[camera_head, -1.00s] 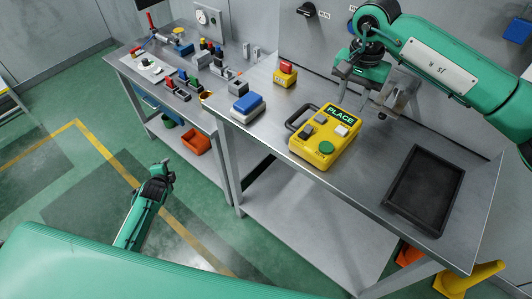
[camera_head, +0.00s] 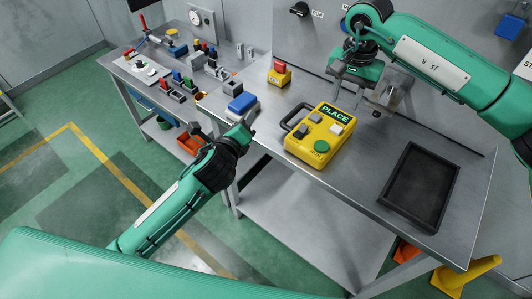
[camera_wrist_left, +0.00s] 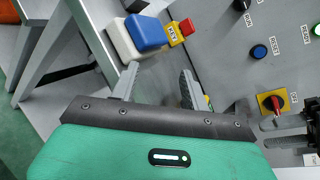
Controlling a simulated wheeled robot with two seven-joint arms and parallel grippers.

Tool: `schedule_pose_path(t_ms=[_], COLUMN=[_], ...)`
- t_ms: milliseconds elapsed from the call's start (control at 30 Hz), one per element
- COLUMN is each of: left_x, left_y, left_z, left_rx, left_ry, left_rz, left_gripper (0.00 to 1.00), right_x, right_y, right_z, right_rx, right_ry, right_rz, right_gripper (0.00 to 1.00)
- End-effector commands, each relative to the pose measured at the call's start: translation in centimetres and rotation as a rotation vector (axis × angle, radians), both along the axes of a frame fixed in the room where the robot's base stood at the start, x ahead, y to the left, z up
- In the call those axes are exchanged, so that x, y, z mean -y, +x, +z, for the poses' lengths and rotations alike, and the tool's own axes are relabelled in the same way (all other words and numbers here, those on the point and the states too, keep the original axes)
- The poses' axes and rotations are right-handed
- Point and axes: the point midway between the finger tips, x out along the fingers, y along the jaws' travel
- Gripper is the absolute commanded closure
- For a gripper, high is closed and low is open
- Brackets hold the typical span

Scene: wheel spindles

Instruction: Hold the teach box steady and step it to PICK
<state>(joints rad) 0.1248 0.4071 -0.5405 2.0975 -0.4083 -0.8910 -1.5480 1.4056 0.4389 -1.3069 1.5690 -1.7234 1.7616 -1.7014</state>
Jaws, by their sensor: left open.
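The yellow teach box (camera_head: 314,158) lies on the steel bench in the head view. Its display (camera_head: 335,114) reads PLACE. It has a green round button (camera_head: 321,146), a dark key (camera_head: 304,131), a light key (camera_head: 337,129) and a black loop handle on its left side. My left gripper (camera_head: 226,126) is open and empty by the bench's front edge, left of the box and apart from it. My right gripper (camera_head: 360,82) looks open, above the bench behind the box.
A blue-and-white block (camera_head: 241,105) lies close beyond my left gripper. A yellow box with a red button (camera_head: 279,73) stands behind it. A black tray (camera_head: 422,187) lies to the right. A side bench holds several small parts. Wall panel controls stand behind.

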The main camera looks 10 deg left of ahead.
Motion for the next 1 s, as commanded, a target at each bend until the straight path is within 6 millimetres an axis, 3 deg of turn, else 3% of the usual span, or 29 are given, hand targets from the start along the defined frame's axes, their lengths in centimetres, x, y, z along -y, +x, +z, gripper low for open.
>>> schedule_pose_path(t_ms=[33, 100, 200, 400, 567, 1000], left_x=[2.1, 4.2, 6.4, 8.3, 8.7, 9.9], left_y=[-2.0, -4.4, -7.1, -9.6, -8.5, -0.5], left_z=[0.0, 0.1, 0.5, 1.1, 0.9, -1.2], left_rx=[-0.007, -0.013, -0.022, -0.027, -0.026, -0.027], left_ry=[-0.017, -0.035, -0.063, -0.091, -0.093, -0.093], left_rz=[-0.02, -0.038, -0.055, -0.068, -0.067, -0.067], left_gripper=[0.54, 0.54, 0.54, 0.54, 0.54, 0.54], right_x=[0.0, 0.0, 0.0, 0.0, 0.0, 0.0], right_y=[0.0, 0.0, 0.0, 0.0, 0.0, 0.0], right_z=[0.0, 0.0, 0.0, 0.0, 0.0, 0.0], right_rx=[0.0, 0.0, 0.0, 0.0, 0.0, 0.0], right_ry=[0.0, 0.0, 0.0, 0.0, 0.0, 0.0], right_rz=[0.0, 0.0, 0.0, 0.0, 0.0, 0.0], right_gripper=[0.64, 0.64, 0.64, 0.64, 0.64, 0.64])
